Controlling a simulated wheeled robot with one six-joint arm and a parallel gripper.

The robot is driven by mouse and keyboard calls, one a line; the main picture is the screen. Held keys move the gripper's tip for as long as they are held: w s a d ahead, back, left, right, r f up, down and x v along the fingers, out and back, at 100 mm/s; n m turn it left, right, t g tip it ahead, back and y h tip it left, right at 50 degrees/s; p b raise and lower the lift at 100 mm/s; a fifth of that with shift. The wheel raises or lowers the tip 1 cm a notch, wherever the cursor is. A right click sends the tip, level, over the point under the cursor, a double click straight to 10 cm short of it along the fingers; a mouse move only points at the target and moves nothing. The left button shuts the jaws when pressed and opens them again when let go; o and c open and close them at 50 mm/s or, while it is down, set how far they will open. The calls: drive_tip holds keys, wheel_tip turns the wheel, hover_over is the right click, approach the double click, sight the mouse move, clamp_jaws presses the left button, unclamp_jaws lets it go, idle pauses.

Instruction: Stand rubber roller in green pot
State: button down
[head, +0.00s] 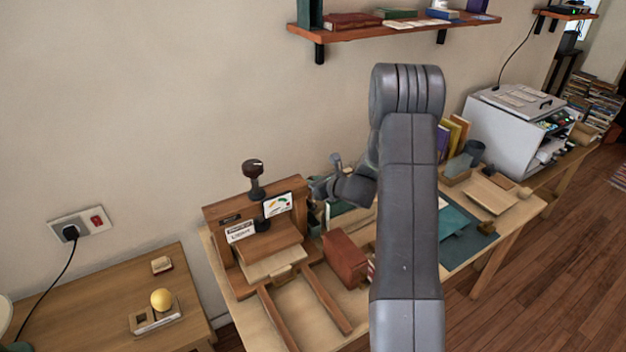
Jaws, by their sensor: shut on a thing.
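My gripper (322,190) is small in the head view, at the end of my bent wrist, above the worktable just right of the wooden press. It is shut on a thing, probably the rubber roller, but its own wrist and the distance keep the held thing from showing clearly. No other rubber roller is visible. A green surface (342,211) shows just below the gripper, partly hidden by my arm; I cannot tell whether it is the green pot. A dark blue-grey cup (474,151) stands farther back, right of my arm.
The wooden press (262,232) with a dark knob stands left of my gripper. A red-brown box (345,257) lies in front. A teal mat (470,240), upright books (455,135) and a white machine (513,125) are to the right. A shelf (390,29) hangs above.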

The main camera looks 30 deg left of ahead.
sight(314, 204)
drive_tip(key=shift+f+b, duration=0.95)
drive_tip(key=shift+f, duration=1.3)
wheel_tip(314, 204, down, 5)
drive_tip(key=b, duration=0.5)
drive_tip(key=shift+r, duration=0.15)
drive_tip(key=c, duration=1.3)
unclamp_jaws()
drive_tip(key=shift+o, duration=0.2)
drive_tip(key=shift+d, duration=0.1)
drive_tip(key=b+v, duration=0.2)
drive_tip(key=v, duration=1.1)
drive_tip(key=shift+d+r+b, duration=0.15)
drive_tip(key=shift+d+b, duration=0.15)
drive_tip(key=shift+b, duration=0.05)
drive_tip(key=shift+a, duration=0.15)
